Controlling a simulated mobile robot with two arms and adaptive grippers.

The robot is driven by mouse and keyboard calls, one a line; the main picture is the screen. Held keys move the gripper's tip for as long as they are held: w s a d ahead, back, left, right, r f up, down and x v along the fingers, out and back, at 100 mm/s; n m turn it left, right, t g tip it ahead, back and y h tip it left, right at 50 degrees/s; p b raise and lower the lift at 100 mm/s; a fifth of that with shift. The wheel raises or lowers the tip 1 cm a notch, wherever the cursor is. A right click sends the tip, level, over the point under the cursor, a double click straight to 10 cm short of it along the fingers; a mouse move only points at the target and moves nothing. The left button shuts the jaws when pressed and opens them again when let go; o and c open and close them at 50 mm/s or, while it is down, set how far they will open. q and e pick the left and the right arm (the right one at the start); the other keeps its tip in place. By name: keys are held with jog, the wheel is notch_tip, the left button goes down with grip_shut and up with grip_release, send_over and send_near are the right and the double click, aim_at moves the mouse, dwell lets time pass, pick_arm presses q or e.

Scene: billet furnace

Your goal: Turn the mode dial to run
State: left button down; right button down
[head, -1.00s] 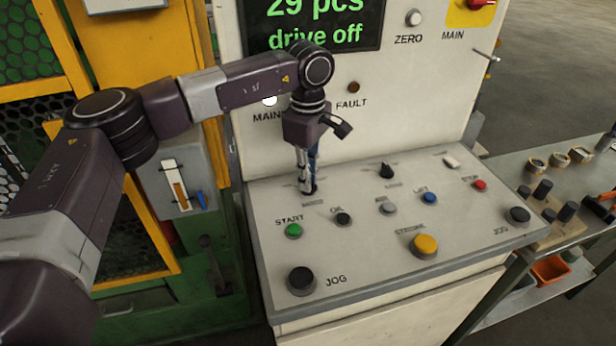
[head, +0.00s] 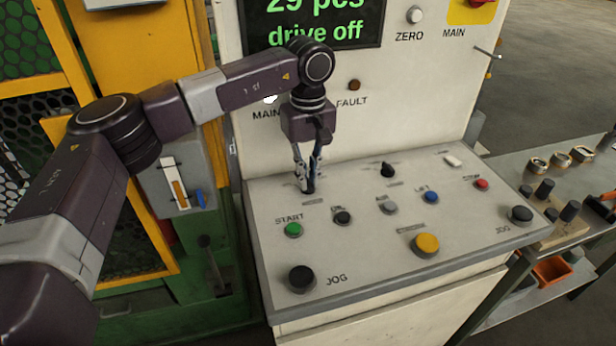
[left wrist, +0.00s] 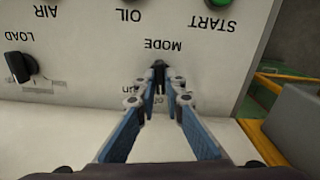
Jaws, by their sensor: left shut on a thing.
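The mode dial (head: 309,190) is a small black knob at the back left of the sloped control panel. My left gripper (head: 308,184) points down at it, with its fingertips closed around the knob. In the left wrist view the black dial (left wrist: 158,66) shows between the fingertips (left wrist: 158,77), below the upside-down MODE label. A label ending in "un" shows partly beside the left finger; the rest is hidden. The dial's pointer direction cannot be made out. My right gripper is not in view.
A black LOAD dial (head: 387,170) stands to the right. The yellow button (head: 426,243) is farther forward. The display (head: 312,22) reads "drive off".

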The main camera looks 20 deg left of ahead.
pick_arm(q)
jog(key=m, duration=0.5)
jog(key=shift+m, duration=0.3)
jog(key=m, duration=0.4)
jog(key=shift+m, duration=0.4)
jog(key=c, duration=2)
grip_release()
notch_tip(320, 180, up, 12)
jog(key=shift+r, duration=0.1)
